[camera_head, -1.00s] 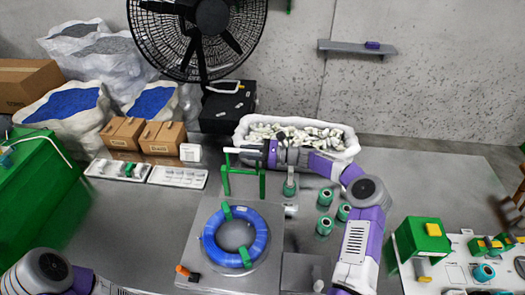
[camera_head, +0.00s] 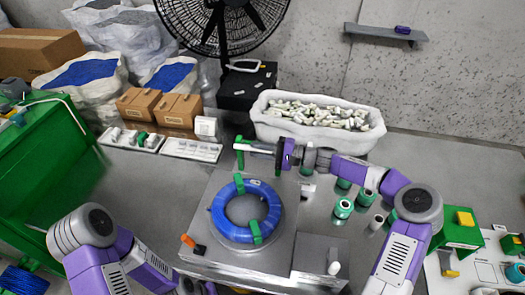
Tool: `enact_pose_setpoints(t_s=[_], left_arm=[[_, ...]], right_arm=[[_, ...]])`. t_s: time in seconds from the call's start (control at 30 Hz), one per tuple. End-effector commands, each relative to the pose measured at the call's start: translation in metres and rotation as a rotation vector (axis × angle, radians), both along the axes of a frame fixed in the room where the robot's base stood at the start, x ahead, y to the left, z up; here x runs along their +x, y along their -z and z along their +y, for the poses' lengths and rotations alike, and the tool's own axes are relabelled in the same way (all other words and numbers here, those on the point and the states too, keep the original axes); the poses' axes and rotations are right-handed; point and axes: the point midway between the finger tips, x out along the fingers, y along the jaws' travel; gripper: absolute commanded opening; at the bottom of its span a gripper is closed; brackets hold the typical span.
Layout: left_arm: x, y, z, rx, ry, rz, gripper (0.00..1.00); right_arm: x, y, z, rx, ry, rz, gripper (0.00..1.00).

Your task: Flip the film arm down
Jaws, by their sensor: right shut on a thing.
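The film arm is a green frame (camera_head: 239,155) with a white roller (camera_head: 256,148) across its top. It stands at the back edge of the grey metal platform (camera_head: 205,262), behind the blue cable coil (camera_head: 216,215) with its green clips. My right gripper (camera_head: 279,152) reaches in from the right and is shut on the film arm at the right end of the roller. Its jaws hide that end of the frame. My left arm comes in at the bottom left, and its gripper lies out of the picture.
Several green-and-grey spools (camera_head: 343,209) stand right of the coil, below my right arm. A white bin of parts (camera_head: 318,137) is behind. White trays (camera_head: 192,150) and cardboard boxes (camera_head: 179,110) stand back left. An orange-and-black piece (camera_head: 190,242) sits on the platform's front left.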

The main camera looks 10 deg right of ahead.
Motion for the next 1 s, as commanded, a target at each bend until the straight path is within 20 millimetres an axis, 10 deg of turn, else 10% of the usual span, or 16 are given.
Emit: enact_pose_setpoints(t_s=[0.27,1.0], left_arm=[[0.000,0.046,0.000,0.000,0.000,-0.001,0.00],[0.000,0.057,0.000,0.000,0.000,-0.001,0.00]], right_arm=[[-0.013,0.030,0.004,-0.096,0.000,-0.223,0.00],[-0.020,0.070,0.007,-0.097,0.003,-0.221,0.00]])
